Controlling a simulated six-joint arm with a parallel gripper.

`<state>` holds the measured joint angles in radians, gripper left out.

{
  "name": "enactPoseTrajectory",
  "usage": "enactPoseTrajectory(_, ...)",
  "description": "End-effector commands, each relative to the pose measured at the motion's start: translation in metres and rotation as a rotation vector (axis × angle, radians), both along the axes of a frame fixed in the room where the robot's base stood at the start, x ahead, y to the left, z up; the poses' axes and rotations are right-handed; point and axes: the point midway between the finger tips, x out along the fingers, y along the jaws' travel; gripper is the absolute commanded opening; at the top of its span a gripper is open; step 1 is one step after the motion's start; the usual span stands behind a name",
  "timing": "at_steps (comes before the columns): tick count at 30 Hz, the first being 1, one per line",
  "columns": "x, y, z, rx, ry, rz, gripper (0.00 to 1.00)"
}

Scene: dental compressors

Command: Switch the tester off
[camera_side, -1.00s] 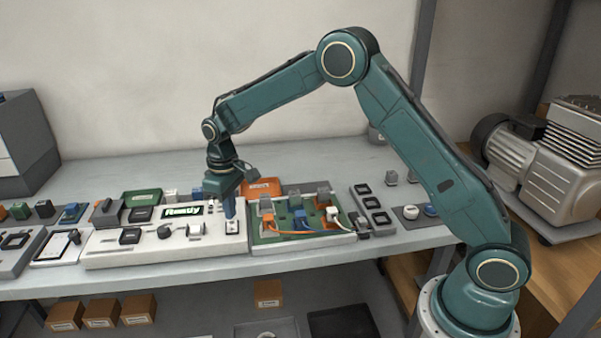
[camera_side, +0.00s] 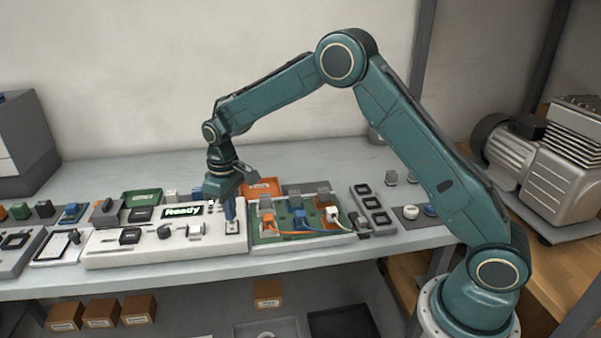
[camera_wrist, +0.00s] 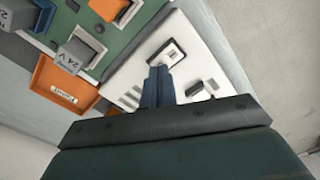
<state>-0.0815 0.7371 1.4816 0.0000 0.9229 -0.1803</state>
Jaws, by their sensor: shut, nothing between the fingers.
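The tester (camera_side: 150,247) is a white panel on the bench with a lit green display (camera_side: 182,211) reading "Ready". A small rocker-like switch (camera_side: 233,227) sits on a plate at its right end; the plate also shows in the wrist view (camera_wrist: 167,52). My gripper (camera_side: 231,218) is shut and empty, pointing down with its tips at or just above the switch. In the wrist view the closed blue fingers (camera_wrist: 158,80) reach to the plate's lower edge and hide part of it. I cannot tell whether the tips touch the switch.
A green circuit board (camera_side: 270,238) with plugs and cables stands right of the tester. An orange tray (camera_side: 264,187) and a green tray (camera_side: 142,197) lie behind. A grey block with dark slots (camera_side: 372,207) is farther right.

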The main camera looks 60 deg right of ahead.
Motion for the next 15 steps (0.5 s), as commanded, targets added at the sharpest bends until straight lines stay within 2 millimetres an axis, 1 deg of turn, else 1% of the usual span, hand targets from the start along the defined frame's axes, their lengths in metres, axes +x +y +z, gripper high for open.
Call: enactPoseTrajectory(15,0.0,0.0,-0.006,0.0,0.0,0.0,0.0)
